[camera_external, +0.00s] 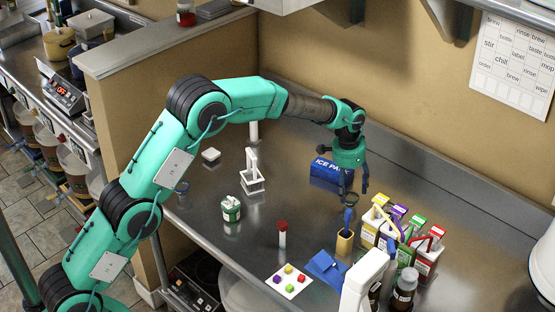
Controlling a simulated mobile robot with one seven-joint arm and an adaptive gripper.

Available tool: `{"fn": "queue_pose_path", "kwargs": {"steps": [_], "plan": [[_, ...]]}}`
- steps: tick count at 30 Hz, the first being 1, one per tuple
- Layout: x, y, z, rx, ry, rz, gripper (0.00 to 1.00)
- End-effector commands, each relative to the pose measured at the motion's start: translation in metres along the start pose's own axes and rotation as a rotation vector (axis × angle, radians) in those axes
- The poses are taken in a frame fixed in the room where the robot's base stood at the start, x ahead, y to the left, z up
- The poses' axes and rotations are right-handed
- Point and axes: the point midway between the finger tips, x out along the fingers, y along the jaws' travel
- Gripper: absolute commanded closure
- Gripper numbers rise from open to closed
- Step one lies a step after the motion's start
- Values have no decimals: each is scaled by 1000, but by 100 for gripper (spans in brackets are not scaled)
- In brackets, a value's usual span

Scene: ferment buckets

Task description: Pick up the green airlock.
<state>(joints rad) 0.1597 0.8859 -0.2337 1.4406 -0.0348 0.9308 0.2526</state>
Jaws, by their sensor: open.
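No part clearly reads as a green airlock, and I cannot tell which green item it is. A small green block (289,287) lies on a white card (273,287) with several other coloured blocks. A green-topped carton (417,222) stands in a group of cartons with yellow, purple and red tops at the right. My gripper (355,190) points down over the bench, left of the cartons and well behind the card. Its fingers are apart, with nothing seen held between them.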

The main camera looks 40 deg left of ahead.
Motion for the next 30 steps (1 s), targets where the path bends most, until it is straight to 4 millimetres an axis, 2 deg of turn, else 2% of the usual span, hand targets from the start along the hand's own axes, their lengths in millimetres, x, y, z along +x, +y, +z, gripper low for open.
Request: {"fn": "queue_pose_path", "kwargs": {"steps": [15,30], "plan": [[48,0,-1,0,0,0,42],[51,0,-1,0,-1,0,42]]}}
